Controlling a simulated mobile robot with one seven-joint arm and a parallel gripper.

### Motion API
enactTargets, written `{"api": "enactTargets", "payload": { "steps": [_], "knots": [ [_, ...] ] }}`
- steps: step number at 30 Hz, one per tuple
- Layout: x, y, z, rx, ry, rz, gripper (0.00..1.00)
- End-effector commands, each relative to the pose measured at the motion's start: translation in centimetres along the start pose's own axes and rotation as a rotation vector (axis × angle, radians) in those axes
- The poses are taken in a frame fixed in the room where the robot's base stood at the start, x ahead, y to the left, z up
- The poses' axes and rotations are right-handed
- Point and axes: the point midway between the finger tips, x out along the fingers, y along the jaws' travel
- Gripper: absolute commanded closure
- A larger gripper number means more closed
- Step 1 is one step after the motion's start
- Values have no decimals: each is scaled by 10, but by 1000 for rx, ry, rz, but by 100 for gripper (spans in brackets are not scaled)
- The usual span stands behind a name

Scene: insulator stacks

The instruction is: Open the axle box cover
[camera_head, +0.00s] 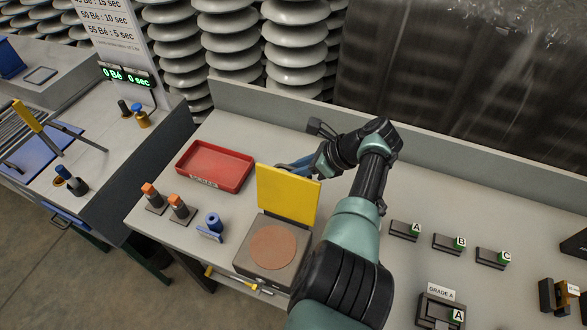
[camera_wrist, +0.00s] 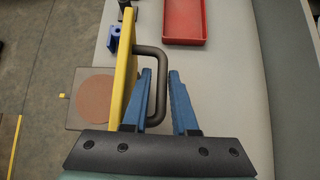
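The axle box (camera_head: 247,258) is a grey box with a round brown face (camera_head: 273,247) on top. Its yellow cover (camera_head: 287,195) stands roughly upright at the box's back edge, so the face is exposed. In the wrist view the cover (camera_wrist: 124,70) is seen nearly edge-on, with a dark U-shaped handle (camera_wrist: 161,88) on its right side. My gripper (camera_wrist: 160,74) has its blue fingers apart, one on each side of the handle bar, with a gap visible. In the head view my gripper (camera_head: 298,165) is behind the cover and partly hidden by it.
A red tray (camera_head: 214,166) lies behind and left of the box. Orange-topped pieces (camera_head: 178,208) and a blue part (camera_head: 212,226) stand to its left. Blocks marked A, B and C (camera_head: 448,243) sit at right. Bench between tray and back wall is clear.

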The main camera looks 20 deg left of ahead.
Motion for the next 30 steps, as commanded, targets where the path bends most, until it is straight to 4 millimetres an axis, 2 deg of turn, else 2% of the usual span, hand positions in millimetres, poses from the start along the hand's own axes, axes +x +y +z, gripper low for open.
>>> {"api": "enactTargets", "payload": {
  "steps": [9, 13, 17, 24, 30],
  "knots": [
    [-1, 0, 0, 0, -1, 0, 74],
    [-10, -1, 1, -1, -1, -4, 74],
    [-33, -1, 2, -1, -1, -5, 74],
    [-85, -1, -1, 0, 0, -5, 74],
    [-117, -1, -1, -1, -1, -4, 74]
  ]
}}
